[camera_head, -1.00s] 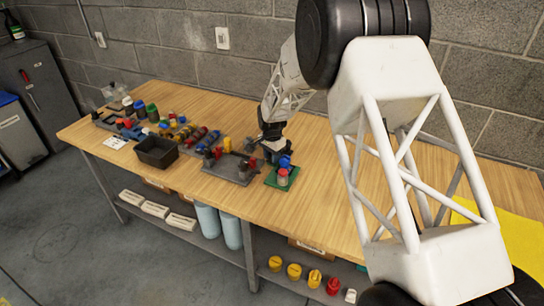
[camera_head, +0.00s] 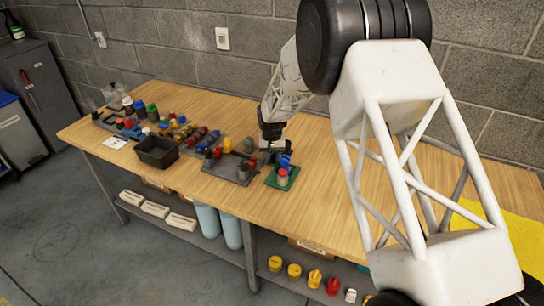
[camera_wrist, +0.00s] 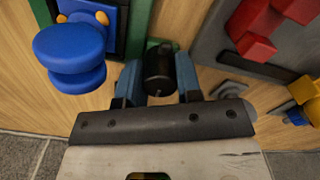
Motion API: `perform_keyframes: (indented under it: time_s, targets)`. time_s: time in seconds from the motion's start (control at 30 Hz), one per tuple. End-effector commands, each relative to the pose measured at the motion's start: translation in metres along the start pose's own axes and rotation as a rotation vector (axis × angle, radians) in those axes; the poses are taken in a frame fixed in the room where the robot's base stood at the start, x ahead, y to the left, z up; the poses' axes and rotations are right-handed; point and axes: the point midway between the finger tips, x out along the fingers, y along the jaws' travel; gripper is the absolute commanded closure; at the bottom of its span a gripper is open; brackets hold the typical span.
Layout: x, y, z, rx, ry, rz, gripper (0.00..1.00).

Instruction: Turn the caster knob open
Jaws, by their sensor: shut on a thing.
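My gripper (camera_wrist: 158,84) shows in the wrist view with its two blue fingers on either side of a dark cylindrical piece (camera_wrist: 158,66), shut on it. A rounded blue knob-like part (camera_wrist: 68,50) is left of the fingers, apart from them. It also shows in the head view (camera_head: 286,160), on a green pad (camera_head: 272,182) with a red-topped piece (camera_head: 283,173) in front. In the head view my gripper (camera_head: 270,147) is low over the table, just behind and left of the blue part. I cannot tell for certain which piece is the caster knob.
A grey tray (camera_head: 215,173) with red, yellow and dark pieces lies left of the green pad. A black bin (camera_head: 157,152) and several coloured caps are farther left. A yellow sheet (camera_head: 520,235) is at the right. The block wall is behind the table.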

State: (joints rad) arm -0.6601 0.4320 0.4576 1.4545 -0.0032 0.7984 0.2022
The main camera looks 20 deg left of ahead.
Motion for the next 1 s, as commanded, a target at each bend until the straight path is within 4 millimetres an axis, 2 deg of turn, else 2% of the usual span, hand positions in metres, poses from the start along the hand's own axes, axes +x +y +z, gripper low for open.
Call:
perform_keyframes:
  time_s: [0.5,0.53,0.67,1.0]
  targets:
    - [-0.0009,-0.0005,-0.0006,-0.03,0.002,0.0,0.9]
    - [-0.0009,-0.0005,-0.0006,-0.029,0.002,0.0,0.63]
    - [-0.0008,-0.0005,-0.0005,-0.029,0.002,0.0,0.43]
    - [-0.0015,-0.0002,-0.0003,-0.028,0.001,0.0,0.43]
